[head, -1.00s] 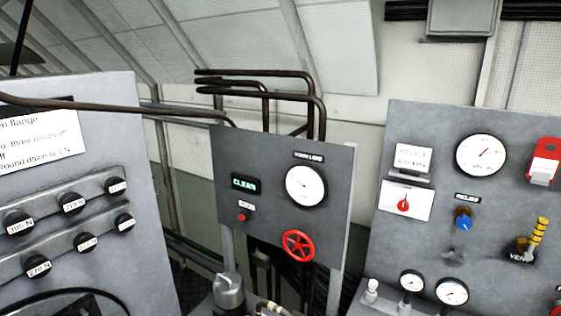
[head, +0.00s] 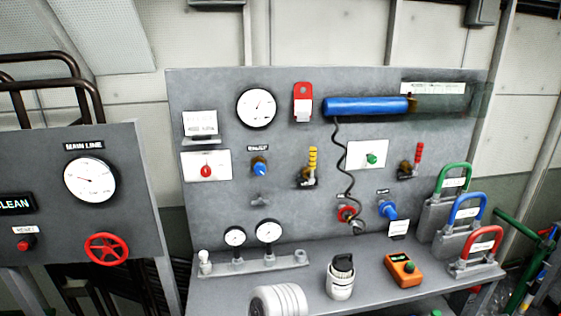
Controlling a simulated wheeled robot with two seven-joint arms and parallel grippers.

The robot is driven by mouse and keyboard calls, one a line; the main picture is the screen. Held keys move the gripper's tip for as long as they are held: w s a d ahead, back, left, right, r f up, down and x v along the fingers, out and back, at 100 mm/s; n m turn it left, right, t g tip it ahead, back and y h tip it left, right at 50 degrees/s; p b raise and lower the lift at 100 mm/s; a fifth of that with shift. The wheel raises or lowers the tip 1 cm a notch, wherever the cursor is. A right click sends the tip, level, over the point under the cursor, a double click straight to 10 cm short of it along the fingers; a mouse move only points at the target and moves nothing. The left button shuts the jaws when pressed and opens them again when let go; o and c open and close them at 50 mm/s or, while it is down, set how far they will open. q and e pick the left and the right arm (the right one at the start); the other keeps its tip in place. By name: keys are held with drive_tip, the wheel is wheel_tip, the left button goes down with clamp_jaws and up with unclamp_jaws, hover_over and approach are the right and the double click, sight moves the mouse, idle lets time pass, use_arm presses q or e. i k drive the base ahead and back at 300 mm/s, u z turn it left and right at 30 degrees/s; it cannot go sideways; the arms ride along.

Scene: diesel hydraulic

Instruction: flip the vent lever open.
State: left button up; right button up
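The vent lever (head: 312,160) is a yellow ribbed handle on a dark and brass valve body (head: 307,179), mounted on the grey panel in the middle of the head view. The handle points up, tilted very slightly right. A label at its base is too small to read now. A similar lever with a red handle (head: 419,154) stands further right on the same panel. Neither of my grippers shows in the head view.
The panel also carries a large gauge (head: 256,108), a blue knob (head: 260,166), a blue cylinder (head: 365,106) and a coiled black hose (head: 345,165). On the bench below are small gauges (head: 269,231), an orange box (head: 402,269) and coloured padlocks (head: 467,208).

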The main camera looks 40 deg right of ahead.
sight(313, 149)
drive_tip(key=z, duration=1.2)
drive_tip(key=k, duration=0.55)
drive_tip(key=u, duration=0.35)
drive_tip(key=i, duration=1)
drive_tip(key=z, duration=1.05)
drive_tip(key=i, duration=0.2)
drive_tip(key=z, duration=0.3)
